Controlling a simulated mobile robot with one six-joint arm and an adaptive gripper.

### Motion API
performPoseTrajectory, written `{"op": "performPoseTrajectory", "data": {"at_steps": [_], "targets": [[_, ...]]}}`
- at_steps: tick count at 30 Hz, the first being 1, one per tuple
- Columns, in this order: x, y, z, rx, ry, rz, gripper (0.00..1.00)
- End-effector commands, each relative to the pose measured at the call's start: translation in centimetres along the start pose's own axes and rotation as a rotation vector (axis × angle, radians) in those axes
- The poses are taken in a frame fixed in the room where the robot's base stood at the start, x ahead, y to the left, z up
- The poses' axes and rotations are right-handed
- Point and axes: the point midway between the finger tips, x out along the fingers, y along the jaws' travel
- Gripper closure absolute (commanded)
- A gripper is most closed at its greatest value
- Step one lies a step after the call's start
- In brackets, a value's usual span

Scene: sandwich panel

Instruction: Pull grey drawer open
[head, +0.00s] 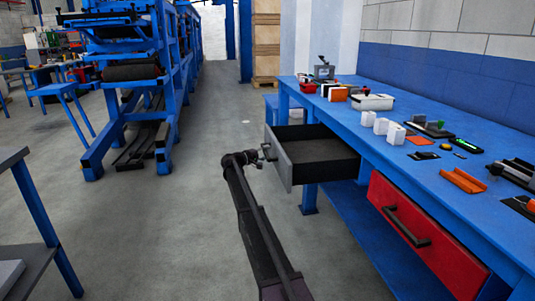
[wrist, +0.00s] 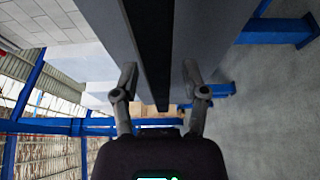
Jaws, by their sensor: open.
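The grey drawer (head: 290,163) stands pulled out from under the blue workbench, and its dark inside shows from above as empty. Its dark handle (head: 268,152) is on the front face. My gripper (head: 250,157) is at that handle, at the end of my dark arm. In the wrist view my gripper (wrist: 160,82) is open, with one finger on each side of a dark strip that looks like the handle. The grey drawer front (wrist: 205,30) shows on both sides of the strip. I cannot tell whether either finger touches the handle.
A closed red drawer (head: 425,240) with a dark handle sits nearer under the blue workbench (head: 400,165). White blocks, orange parts and tools lie on the bench top. A blue machine frame (head: 165,90) stands at left. The grey floor (head: 150,240) between is clear.

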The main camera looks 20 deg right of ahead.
Motion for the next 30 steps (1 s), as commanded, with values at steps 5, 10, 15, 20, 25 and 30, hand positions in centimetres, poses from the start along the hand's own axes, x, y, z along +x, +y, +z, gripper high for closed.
{"op": "performPoseTrajectory", "data": {"at_steps": [5,10,15,20,25,30], "targets": [[-0.2,0.0,0.0,0.000,0.000,0.000,0.43],[-1.3,0.0,0.0,0.000,0.001,0.000,0.43],[-3.2,0.0,0.1,0.000,0.002,0.000,0.43],[-5.7,0.0,0.1,0.000,0.001,0.000,0.43],[-8.4,0.0,0.1,0.000,0.000,0.000,0.43],[-10.6,0.0,0.1,0.000,0.000,0.000,0.43]]}}
